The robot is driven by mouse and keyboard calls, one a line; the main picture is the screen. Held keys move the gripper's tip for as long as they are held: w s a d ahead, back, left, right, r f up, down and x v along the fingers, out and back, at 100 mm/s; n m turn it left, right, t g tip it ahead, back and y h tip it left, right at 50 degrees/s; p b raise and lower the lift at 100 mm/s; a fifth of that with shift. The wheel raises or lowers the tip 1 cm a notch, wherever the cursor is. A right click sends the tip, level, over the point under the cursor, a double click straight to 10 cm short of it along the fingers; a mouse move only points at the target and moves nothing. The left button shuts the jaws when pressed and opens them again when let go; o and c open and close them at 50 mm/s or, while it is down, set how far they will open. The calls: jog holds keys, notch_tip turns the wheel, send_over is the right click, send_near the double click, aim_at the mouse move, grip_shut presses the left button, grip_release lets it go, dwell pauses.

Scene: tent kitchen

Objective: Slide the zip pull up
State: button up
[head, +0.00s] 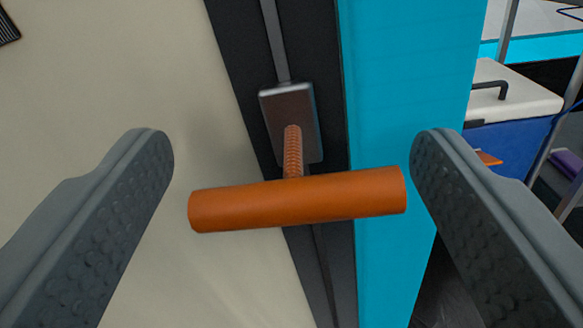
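The zip pull is an orange T-shaped handle (300,199) on a ribbed orange stem, fixed to a dark metal slider block (282,105). The slider sits on a grey rail (274,40) that runs along a black strip. The crossbar lies nearly level, its right end slightly higher. My gripper (291,150) is open, with one grey studded finger to the left of the handle and one to the right. There is a gap between each fingertip and the crossbar ends, and nothing is held.
A beige panel (100,80) fills the left, and a bright blue panel (405,90) stands right of the black strip. Further back on the right are a white-lidded blue box (515,98) with a dark handle and grey metal poles (508,25). A dark slatted piece shows top left.

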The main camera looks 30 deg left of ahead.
jog(key=c, duration=1.1)
notch_tip(320, 180, up, 41)
jog(key=shift+f, duration=0.2)
jog(key=o, duration=1.3)
jog(key=shift+o, duration=0.2)
jog(key=shift+s, duration=0.1)
jog(key=v, duration=1.7)
jog(key=shift+s, duration=0.1)
